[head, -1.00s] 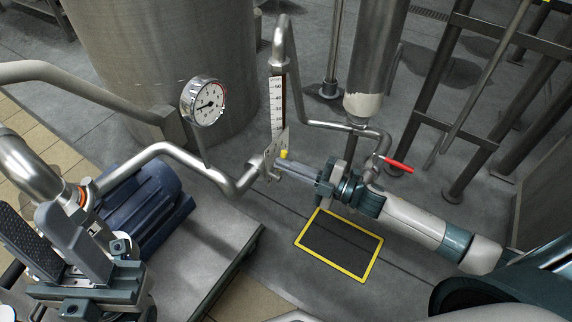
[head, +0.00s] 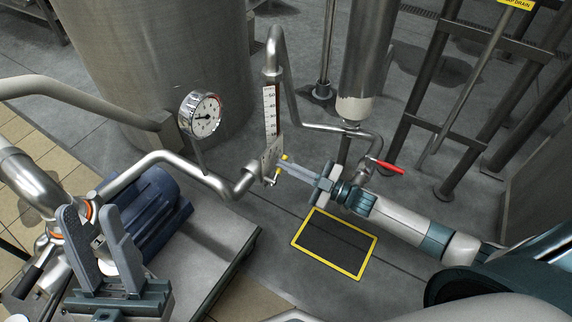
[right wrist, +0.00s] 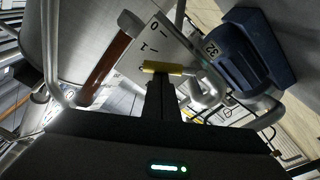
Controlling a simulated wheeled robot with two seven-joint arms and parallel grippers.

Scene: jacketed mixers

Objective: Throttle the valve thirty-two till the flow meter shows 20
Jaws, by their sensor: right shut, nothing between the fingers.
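The flow meter (head: 269,108) is an upright white scale beside a dark tube in the head view; its level is too small to read. Below it is a metal plate (head: 271,152) with a small yellow handle (head: 284,157). In the right wrist view the plate (right wrist: 150,52) bears O and I marks, and the yellow handle (right wrist: 162,68) lies across my fingertips. My left gripper (head: 88,212) is open and empty at lower left.
A round dial gauge (head: 200,114) stands left of the flow meter. A blue motor (head: 150,210) sits on a grey plinth below the pipe. A red-handled valve (head: 386,166) is to the right. A yellow-framed floor panel (head: 334,244) lies below my right arm.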

